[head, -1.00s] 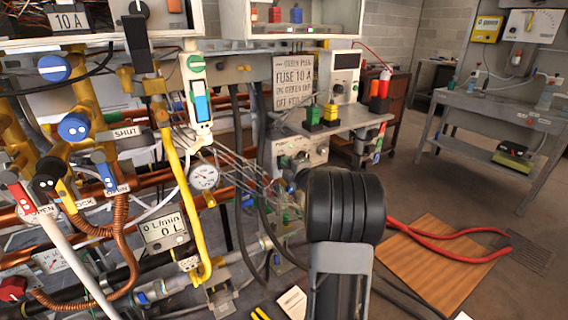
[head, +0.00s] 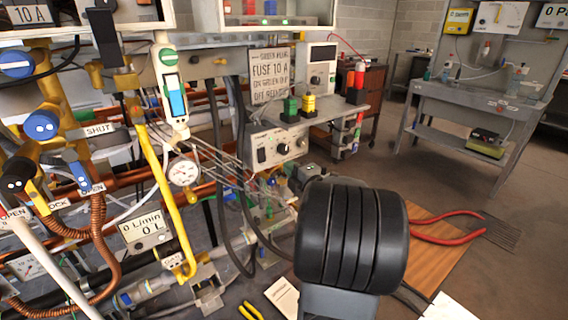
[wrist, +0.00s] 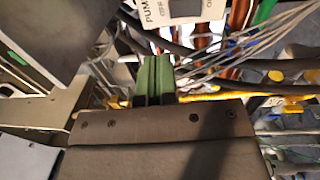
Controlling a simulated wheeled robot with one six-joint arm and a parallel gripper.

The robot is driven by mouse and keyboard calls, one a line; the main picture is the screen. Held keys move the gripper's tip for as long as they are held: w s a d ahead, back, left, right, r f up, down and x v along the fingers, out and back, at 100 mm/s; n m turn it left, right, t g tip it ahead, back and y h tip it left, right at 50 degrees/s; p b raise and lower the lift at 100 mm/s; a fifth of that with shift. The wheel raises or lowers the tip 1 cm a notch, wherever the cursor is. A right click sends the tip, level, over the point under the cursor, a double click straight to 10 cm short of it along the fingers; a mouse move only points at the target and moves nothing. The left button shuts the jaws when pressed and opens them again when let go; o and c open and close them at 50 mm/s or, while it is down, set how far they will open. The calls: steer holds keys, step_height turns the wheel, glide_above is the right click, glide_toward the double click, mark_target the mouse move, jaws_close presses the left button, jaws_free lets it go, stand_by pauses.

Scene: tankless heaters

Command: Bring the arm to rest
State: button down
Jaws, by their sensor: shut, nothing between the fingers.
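My gripper (wrist: 153,80) shows in the wrist view as two green fingers side by side and pressed together, with nothing between them. Bundled grey wires and a yellow pipe (wrist: 225,96) lie beyond the fingertips; I cannot tell how far off. In the head view my black arm link stands at the lower middle, in front of the floor and the pipe rig. The gripper itself cannot be made out in the head view.
A pump control box (head: 279,146) and a pressure gauge (head: 184,172) stand left of my arm. A grey workbench (head: 470,105) stands farther back. Open floor lies between.

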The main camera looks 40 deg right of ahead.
steer(key=shift+s, duration=0.5)
